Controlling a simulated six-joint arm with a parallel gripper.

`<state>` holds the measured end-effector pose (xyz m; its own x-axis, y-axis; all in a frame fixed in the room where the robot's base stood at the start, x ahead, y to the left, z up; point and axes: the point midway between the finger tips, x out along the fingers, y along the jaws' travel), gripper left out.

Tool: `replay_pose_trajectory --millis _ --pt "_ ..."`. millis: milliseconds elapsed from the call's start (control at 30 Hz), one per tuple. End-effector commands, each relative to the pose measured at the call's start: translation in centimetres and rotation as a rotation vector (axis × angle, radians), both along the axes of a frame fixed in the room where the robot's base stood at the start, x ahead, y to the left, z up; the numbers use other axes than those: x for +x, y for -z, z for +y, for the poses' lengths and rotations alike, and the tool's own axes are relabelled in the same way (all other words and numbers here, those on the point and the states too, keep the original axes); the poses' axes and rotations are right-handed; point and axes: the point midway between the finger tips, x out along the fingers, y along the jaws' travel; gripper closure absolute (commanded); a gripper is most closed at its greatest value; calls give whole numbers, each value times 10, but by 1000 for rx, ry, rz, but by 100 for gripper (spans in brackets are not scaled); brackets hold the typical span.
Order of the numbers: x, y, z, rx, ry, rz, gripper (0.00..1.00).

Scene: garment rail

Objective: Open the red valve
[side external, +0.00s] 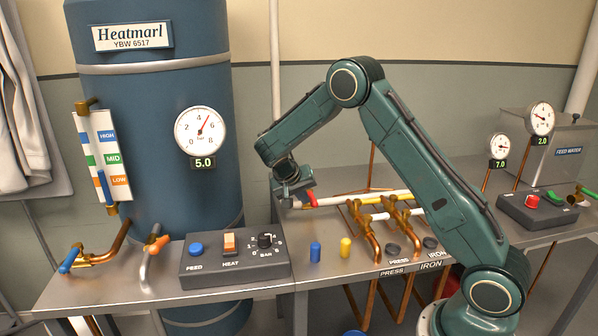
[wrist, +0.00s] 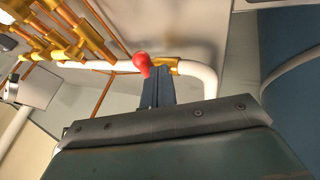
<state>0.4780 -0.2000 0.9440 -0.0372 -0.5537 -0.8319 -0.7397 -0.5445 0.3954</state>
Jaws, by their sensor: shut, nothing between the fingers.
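The red valve handle (side external: 311,198) sits on the white pipe behind the bench's brass pipework. It also shows in the wrist view as a rounded red end (wrist: 142,62) beside a brass fitting (wrist: 165,65). My gripper (side external: 302,192) is shut and empty, right at the red handle. In the wrist view my closed fingers (wrist: 157,88) reach up to the handle and cover part of it. I cannot tell whether they touch it.
Brass pipes with yellow and white handles (side external: 372,217) stand close to the right of the red valve. A control box (side external: 235,262) is at front left. The blue boiler (side external: 150,130) reads 5.0 bar.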

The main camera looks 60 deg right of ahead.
Motion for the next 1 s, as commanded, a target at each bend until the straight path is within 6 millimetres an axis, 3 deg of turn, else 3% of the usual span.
replay_pose_trajectory --millis 567,1000 --pt "-8 0 -3 -2 -94 3 100" --pt "-28 0 -16 -1 -413 2 100"
